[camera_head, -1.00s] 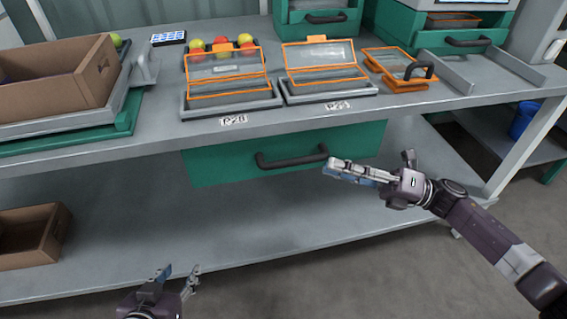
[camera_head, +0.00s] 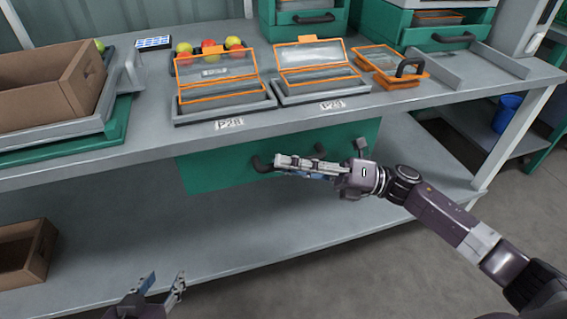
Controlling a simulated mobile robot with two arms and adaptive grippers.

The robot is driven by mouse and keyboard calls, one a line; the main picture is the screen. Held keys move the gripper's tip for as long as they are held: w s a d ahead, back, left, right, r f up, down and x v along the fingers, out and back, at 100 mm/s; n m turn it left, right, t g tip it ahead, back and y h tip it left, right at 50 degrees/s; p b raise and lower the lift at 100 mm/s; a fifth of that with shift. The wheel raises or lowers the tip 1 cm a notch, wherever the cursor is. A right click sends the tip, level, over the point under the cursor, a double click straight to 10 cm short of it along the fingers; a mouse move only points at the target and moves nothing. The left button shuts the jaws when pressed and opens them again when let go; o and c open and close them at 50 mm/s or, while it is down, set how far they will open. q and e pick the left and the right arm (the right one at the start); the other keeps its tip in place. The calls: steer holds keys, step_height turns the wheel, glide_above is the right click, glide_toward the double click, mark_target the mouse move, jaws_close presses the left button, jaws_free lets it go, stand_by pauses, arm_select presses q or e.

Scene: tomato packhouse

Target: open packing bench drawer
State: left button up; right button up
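The green bench drawer (camera_head: 215,172) sits under the front edge of the packing bench (camera_head: 290,116), its front looking flush below the top. Its dark bar handle (camera_head: 262,164) shows only at its left end. My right gripper (camera_head: 282,163) lies across the front of the handle and hides most of it. I cannot tell whether its fingers touch or grip the bar. My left gripper (camera_head: 164,284) is low at the bottom of the view, open and empty, well away from the drawer.
Two orange-framed clear boxes (camera_head: 214,66) stand in grey trays above the drawer, labelled P28 and P29. An orange lidded box (camera_head: 390,68) stands to their right. Cardboard boxes (camera_head: 80,75) are at left. The lower shelf (camera_head: 180,235) is mostly bare. A blue bucket (camera_head: 506,113) stands at far right.

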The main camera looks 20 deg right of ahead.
steer(key=shift+w+a, duration=0.1)
steer(key=shift+a, duration=0.3)
jaws_close()
